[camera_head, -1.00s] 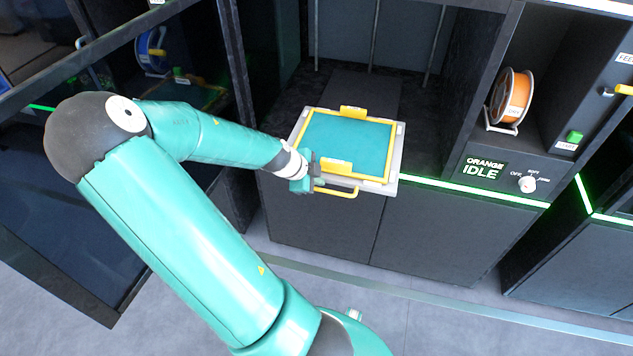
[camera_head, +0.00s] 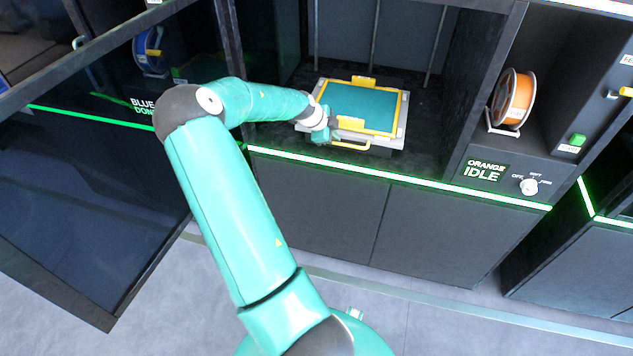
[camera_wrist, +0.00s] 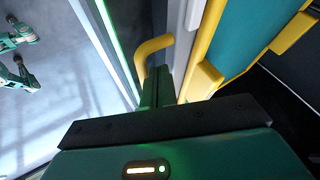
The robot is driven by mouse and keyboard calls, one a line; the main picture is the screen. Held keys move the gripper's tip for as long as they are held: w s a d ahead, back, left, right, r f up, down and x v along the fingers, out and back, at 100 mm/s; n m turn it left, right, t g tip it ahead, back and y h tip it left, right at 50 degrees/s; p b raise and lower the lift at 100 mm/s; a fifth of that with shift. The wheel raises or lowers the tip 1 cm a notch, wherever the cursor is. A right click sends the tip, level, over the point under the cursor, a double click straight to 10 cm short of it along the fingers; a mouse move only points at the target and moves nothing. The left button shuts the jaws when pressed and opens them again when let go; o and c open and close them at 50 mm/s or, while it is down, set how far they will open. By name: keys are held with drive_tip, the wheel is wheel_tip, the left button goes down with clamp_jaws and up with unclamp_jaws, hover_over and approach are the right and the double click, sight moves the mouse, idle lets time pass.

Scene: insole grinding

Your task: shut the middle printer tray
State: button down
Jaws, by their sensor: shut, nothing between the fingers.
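The middle printer tray (camera_head: 398,139) is a grey tray bearing a teal plate (camera_head: 362,108) with a yellow frame. It sits inside the printer bay, behind the green light strip. Its yellow handle (camera_head: 351,145) faces the front; the handle also shows in the wrist view (camera_wrist: 146,52). My gripper (camera_head: 332,128) is shut and empty at the tray's front edge, just left of the handle. In the wrist view the shut fingers (camera_wrist: 156,88) are beside the handle, close to the tray's front; I cannot tell whether they touch it.
An orange filament spool (camera_head: 513,99) stands at the right, above a panel reading ORANGE IDLE (camera_head: 483,172) with a knob (camera_head: 529,186). A dark glass door (camera_head: 90,190) hangs open at the left. Grey floor in front is clear.

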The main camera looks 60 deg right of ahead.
drive_tip(key=shift+w+d+r, duration=0.1)
drive_tip(key=shift+d, duration=0.6)
drive_tip(key=shift+d, duration=0.1)
drive_tip(key=shift+r, duration=0.2)
